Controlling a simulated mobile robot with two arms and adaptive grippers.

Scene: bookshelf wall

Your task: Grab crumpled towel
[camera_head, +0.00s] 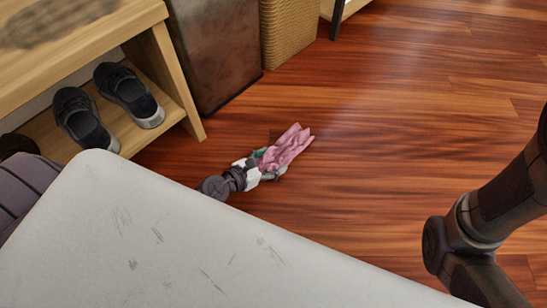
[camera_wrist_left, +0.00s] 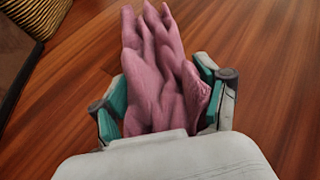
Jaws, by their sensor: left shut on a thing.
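A crumpled pink towel (camera_head: 287,147) shows near the middle of the head view, over the wooden floor. My left gripper (camera_head: 266,162) is at its near end, shut on it. In the left wrist view the towel (camera_wrist_left: 157,75) stands up between the two teal-padded fingers of my left gripper (camera_wrist_left: 160,105) and reaches beyond them. The towel's lower end is hidden by the gripper body. I cannot tell whether the towel touches the floor. My right arm's dark links show at the right of the head view, but its gripper is out of view.
A wooden shelf bench (camera_head: 160,75) with dark shoes (camera_head: 128,93) stands at the left. A dark bin (camera_head: 215,45) and a woven basket (camera_head: 289,28) stand behind the towel. The floor (camera_head: 410,110) to the right is clear.

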